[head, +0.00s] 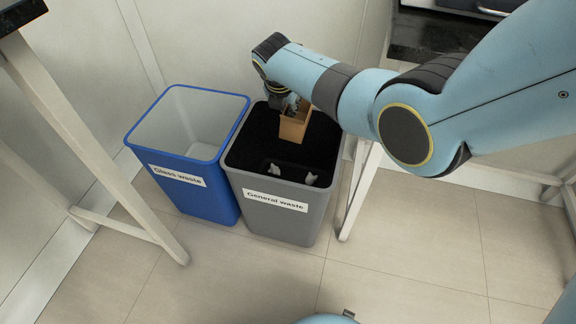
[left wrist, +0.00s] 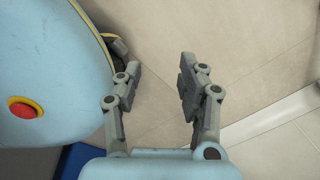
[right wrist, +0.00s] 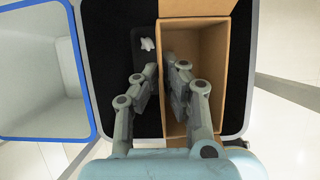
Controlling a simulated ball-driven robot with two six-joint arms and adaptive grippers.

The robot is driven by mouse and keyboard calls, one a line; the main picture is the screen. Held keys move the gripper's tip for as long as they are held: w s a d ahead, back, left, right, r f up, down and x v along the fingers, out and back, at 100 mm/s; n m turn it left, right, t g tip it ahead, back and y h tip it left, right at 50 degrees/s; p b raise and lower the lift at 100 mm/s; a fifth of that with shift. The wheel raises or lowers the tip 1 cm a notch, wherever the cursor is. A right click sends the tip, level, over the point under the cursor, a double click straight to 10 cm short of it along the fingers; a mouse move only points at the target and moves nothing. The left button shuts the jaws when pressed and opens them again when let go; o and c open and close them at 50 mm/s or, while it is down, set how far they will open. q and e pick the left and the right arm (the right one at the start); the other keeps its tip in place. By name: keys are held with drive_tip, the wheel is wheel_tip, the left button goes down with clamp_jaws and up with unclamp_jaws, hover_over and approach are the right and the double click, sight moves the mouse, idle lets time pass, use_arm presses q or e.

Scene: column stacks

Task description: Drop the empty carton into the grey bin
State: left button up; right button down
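The carton (head: 292,130) is a brown, open-topped box, hanging in the mouth of the grey bin (head: 270,225) labelled "General waste". My right gripper (head: 290,102) is shut on one wall of the carton. In the right wrist view, the right gripper (right wrist: 161,82) has one finger inside the carton (right wrist: 195,45) and one outside, with the wall between them. The visible inside of the carton looks empty. The grey bin has a black liner, and its rim (right wrist: 239,105) surrounds the carton in that view. My left gripper (left wrist: 160,82) is open and empty above the floor.
A blue bin (head: 190,200) labelled "Glass waste" stands left of the grey bin; its rim also shows in the right wrist view (right wrist: 78,70). Crumpled pale litter (head: 311,178) lies in the grey bin. Pale table legs stand on both sides. Tiled floor in front is clear.

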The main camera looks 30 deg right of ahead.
use_arm(q)
wheel_tip(320, 180, down, 4)
drive_tip(key=w+a+b, duration=0.1)
drive_tip(key=b, duration=0.3)
drive_tip(key=w+d+r+b, duration=0.2)
drive_tip(key=w+r+b, duration=0.1)
drive_tip(key=w, duration=0.6)
drive_tip(key=shift+w+d+r, duration=0.15)
drive_tip(key=shift+w+r, duration=0.1)
drive_tip(key=shift+r, duration=0.6)
use_arm(e)
wheel_tip(320, 180, down, 7)
drive_tip(key=w, duration=0.1)
drive_tip(key=shift+w+n+g, duration=0.3)
drive_tip(key=shift+w+g, duration=0.05)
drive_tip(key=shift+g, duration=0.05)
drive_tip(key=shift+d, duration=0.1)
drive_tip(key=c, duration=1.4)
unclamp_jaws()
drive_tip(key=shift+r, duration=0.1)
drive_tip(key=v, duration=1.2)
drive_tip(key=shift+d, duration=0.2)
